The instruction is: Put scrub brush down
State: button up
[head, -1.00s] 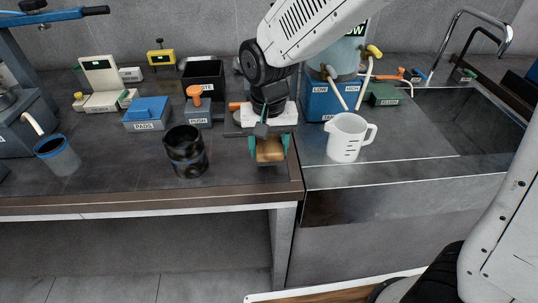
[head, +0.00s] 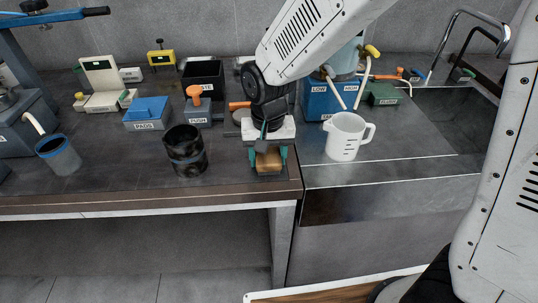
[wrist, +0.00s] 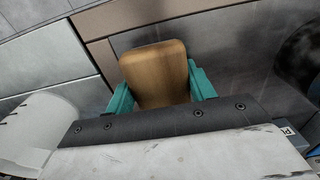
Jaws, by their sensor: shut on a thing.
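The scrub brush (head: 268,161) shows as a tan wooden block near the front edge of the dark bench, left of the sink. In the wrist view its brown wooden top (wrist: 157,73) sits between two teal fingers. My gripper (head: 268,158) is shut on it from above. The brush's underside is hidden, so I cannot tell whether it touches the bench.
A black pot (head: 185,151) stands to the left of the brush. A white measuring jug (head: 345,137) stands to the right, beside the sink (head: 465,125). The bench's front edge (head: 150,199) is close.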

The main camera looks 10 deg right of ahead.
aim_at(268, 152)
jog(key=o, duration=1.1)
jog(key=shift+s+f, duration=0.3)
jog(key=shift+f, duration=0.25)
jog(key=shift+d, duration=0.15)
jog(key=shift+w+r, duration=0.2)
jog(key=shift+r, duration=0.1)
notch_tip(268, 152, up, 13)
